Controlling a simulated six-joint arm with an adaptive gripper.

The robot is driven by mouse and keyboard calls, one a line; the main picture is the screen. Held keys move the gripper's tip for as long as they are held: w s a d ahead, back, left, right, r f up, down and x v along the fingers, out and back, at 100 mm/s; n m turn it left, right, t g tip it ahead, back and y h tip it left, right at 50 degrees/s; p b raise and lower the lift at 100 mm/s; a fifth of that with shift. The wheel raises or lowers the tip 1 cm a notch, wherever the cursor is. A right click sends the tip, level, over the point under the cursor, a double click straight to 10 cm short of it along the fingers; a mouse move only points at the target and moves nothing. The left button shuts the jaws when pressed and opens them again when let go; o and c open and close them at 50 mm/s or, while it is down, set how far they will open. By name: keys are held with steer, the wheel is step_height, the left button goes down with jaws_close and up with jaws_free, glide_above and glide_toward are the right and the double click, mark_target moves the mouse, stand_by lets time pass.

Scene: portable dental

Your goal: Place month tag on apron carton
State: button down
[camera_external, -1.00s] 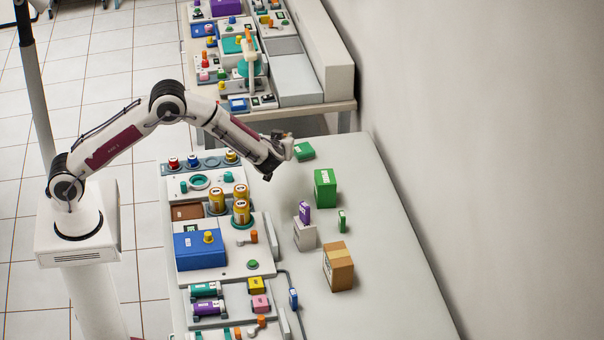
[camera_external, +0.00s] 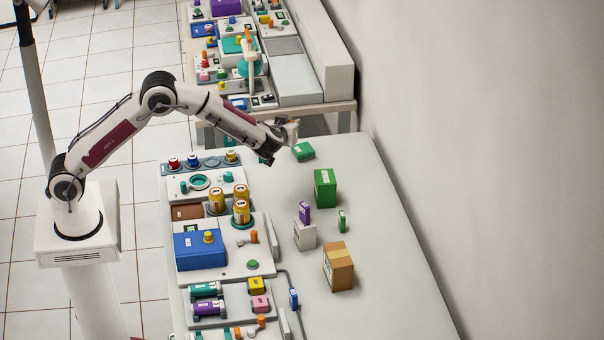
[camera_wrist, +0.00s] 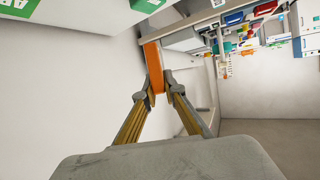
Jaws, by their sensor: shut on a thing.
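My gripper (camera_wrist: 158,88) is shut on a thin orange piece (camera_wrist: 152,62), likely the month tag; no month lettering on it is legible. A taller green carton (camera_external: 325,188) with white lettering stands nearer the camera, apart from the gripper. In the wrist view a green surface with white letters like "AP" (camera_wrist: 17,7) is cut off at the top left; it is probably this carton, the apron carton.
A purple item (camera_external: 304,212) sits on a grey-white box (camera_external: 304,236). A small green box (camera_external: 342,221) and a brown carton (camera_external: 338,267) stand nearby. Equipment with yellow-capped canisters (camera_external: 240,212) fills the left side. The right side of the bench is clear.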

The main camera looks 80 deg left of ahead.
steer(key=w+d+r+m+t+h, duration=0.3)
steer(key=w+d+r+m+t, duration=0.1)
steer(key=w+d+r, duration=0.1)
steer(key=m+t+h, duration=0.3)
steer(key=m+h, duration=0.1)
glide_above(327, 176)
steer(key=shift+f, duration=0.35)
steer(key=shift+a+f+g, duration=0.1)
steer(key=shift+f+g, duration=0.05)
steer(key=shift+g, duration=0.15)
steer(key=shift+f, duration=3)
steer(key=shift+f, duration=0.15)
steer(key=shift+f, duration=1.7)
steer(key=shift+f, duration=0.1)
